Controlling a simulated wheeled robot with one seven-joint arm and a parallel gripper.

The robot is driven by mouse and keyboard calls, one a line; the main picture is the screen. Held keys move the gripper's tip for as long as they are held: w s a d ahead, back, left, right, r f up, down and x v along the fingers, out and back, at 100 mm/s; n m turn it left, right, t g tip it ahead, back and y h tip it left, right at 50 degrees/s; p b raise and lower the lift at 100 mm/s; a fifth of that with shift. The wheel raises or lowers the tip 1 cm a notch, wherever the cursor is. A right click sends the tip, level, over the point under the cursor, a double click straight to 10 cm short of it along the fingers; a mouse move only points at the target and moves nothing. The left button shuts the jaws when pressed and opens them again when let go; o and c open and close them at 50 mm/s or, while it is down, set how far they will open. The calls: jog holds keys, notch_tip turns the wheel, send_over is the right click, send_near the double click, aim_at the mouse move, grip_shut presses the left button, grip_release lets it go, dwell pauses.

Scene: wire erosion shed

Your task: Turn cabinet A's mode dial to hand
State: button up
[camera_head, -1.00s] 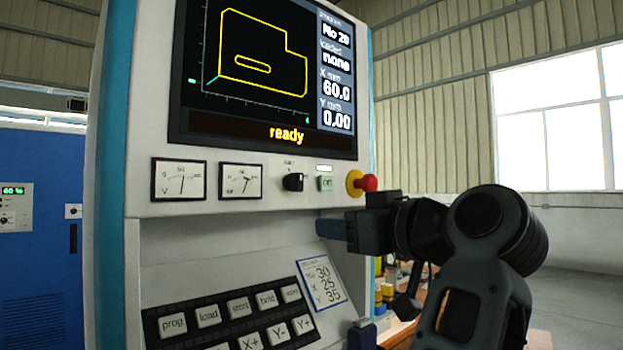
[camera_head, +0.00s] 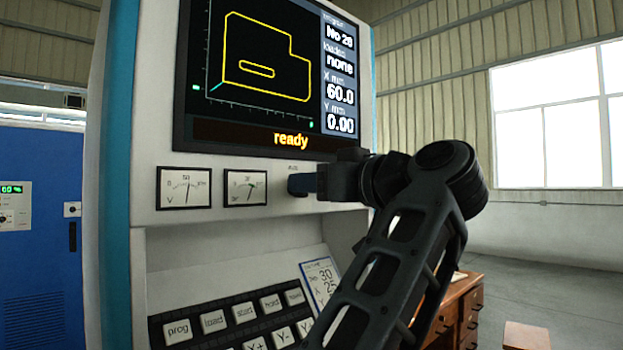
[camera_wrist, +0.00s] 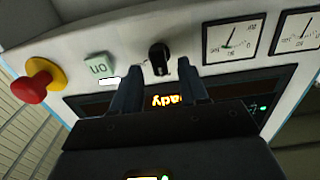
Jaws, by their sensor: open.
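A small black rotary dial (camera_head: 293,186) sits on the white front panel of the machine cabinet (camera_head: 150,190), below the screen and right of two meters. The label above it is too small to read, and no cabinet letter is legible. In the head view, my gripper (camera_head: 308,183) is at the dial from the right and partly hides it. In the wrist view, which is upside down, the dial (camera_wrist: 159,58) shows just beyond and between the two open fingertips (camera_wrist: 157,72). The fingers do not visibly grip it. Its setting cannot be read.
The wrist view shows a green "on" button (camera_wrist: 98,66) and a red stop knob on a yellow base (camera_wrist: 38,80) beside the dial. The screen (camera_head: 270,75) reads "ready". A keypad (camera_head: 235,320) lies below. A blue cabinet (camera_head: 35,240) stands left.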

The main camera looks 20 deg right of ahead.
jog(key=shift+w+a, duration=0.1)
jog(key=shift+w, duration=0.25)
jog(key=shift+c, duration=0.3)
grip_shut()
